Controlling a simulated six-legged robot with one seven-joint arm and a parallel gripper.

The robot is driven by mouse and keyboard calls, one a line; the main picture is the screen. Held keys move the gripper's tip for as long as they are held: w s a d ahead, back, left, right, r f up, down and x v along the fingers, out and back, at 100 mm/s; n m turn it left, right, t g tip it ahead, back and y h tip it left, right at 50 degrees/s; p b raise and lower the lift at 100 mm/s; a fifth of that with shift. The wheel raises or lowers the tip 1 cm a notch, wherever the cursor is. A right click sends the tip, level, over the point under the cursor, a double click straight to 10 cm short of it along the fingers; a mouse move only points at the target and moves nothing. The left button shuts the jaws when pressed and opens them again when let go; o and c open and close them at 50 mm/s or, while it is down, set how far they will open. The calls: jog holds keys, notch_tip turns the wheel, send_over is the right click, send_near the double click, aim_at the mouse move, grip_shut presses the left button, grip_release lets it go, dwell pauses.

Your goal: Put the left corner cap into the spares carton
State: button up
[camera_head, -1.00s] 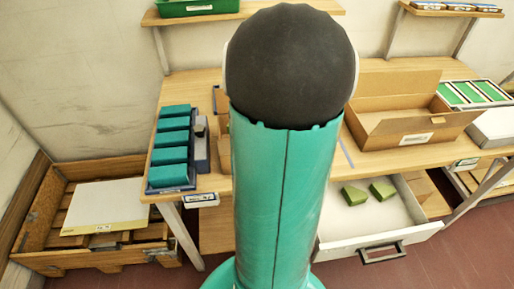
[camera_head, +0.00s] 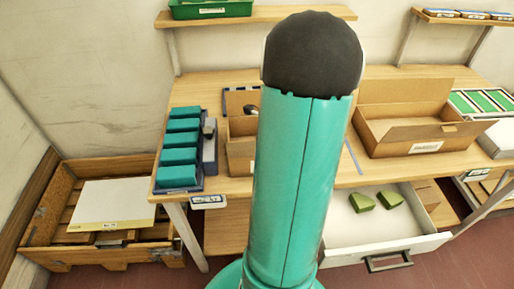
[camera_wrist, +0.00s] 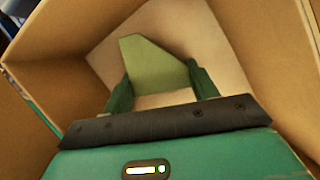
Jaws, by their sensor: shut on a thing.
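In the wrist view my gripper (camera_wrist: 161,84) is shut on a pale green corner cap (camera_wrist: 152,60), with one dark green finger on each side of it. Cardboard walls of a carton (camera_wrist: 262,50) surround the fingers and cap. I cannot tell whether the cap touches the carton floor. In the head view my gripper is hidden behind my teal arm. A small open carton (camera_head: 240,148) shows partly at the left of my arm. Two more green caps (camera_head: 362,202) (camera_head: 389,195) lie in the open white drawer (camera_head: 345,235).
A larger open carton (camera_head: 410,145) stands on the bench at right. A blue tray with several teal blocks (camera_head: 180,157) stands at the left bench end. A wooden crate (camera_head: 75,258) holding a pale panel is on the floor at left. The drawer juts out in front.

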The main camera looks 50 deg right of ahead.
jog(key=o, duration=0.9)
jog(key=shift+f, duration=0.1)
jog(key=shift+o, duration=0.2)
jog(key=v, duration=1.2)
jog(key=shift+w, duration=0.1)
